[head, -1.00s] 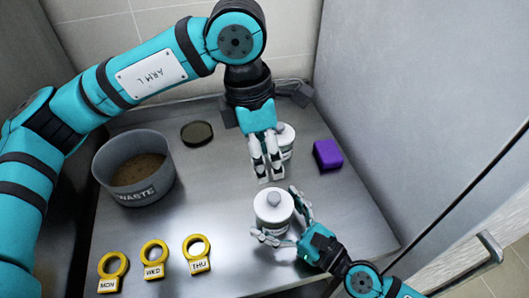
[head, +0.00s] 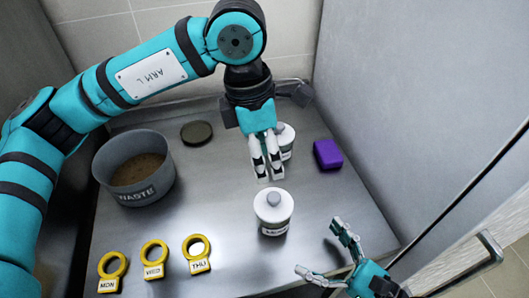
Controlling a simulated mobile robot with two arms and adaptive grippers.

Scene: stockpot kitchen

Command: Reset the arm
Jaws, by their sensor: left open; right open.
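My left gripper (head: 266,158) points down over the middle of the steel counter. Its fingers are near each other with nothing between them that I can see. My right gripper (head: 322,249) is open and empty at the lower right, its fingers spread wide and apart from everything. A white lidded canister (head: 273,212) stands upright on the counter to the left of my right gripper. A second white canister (head: 286,140) stands behind my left gripper and is partly hidden by it.
A grey WASTE bin (head: 155,196) with brown contents stands at the left. A dark round lid (head: 196,133) and a purple block (head: 327,155) lie farther back. Yellow ring tags marked MON (head: 112,272), WED (head: 154,259) and THU (head: 197,254) lie at the front left. Grey walls bound the counter (head: 222,224).

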